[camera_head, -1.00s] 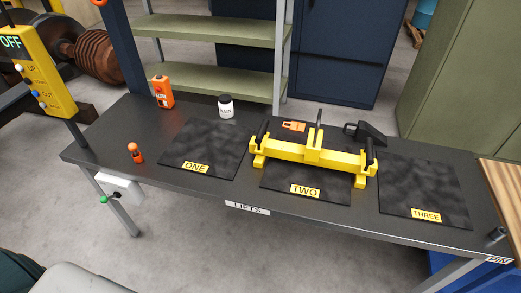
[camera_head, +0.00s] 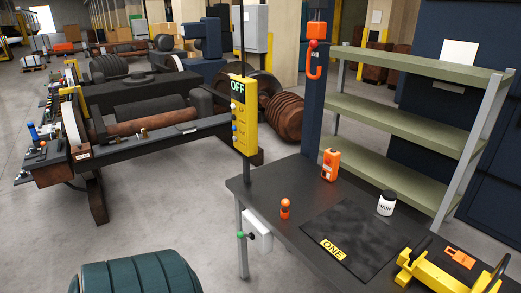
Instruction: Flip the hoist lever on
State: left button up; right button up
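A white box (camera_head: 259,232) is mounted under the table's left edge, with a short lever ending in a green knob (camera_head: 240,235) on its left side. A yellow control pendant (camera_head: 243,115) with a display reading OFF and several buttons hangs at the table's far left corner. An orange hook (camera_head: 315,59) hangs from the dark blue post behind the table. Neither of my grippers shows in this view.
The dark table (camera_head: 283,174) holds an orange device (camera_head: 330,165), a small orange-topped object (camera_head: 285,208), a white jar (camera_head: 386,204), mat ONE (camera_head: 345,232) and part of a yellow frame (camera_head: 440,275). A teal ribbed object (camera_head: 135,275) stands front left.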

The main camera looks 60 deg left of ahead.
aim_at(240, 234)
jog(key=u, duration=2)
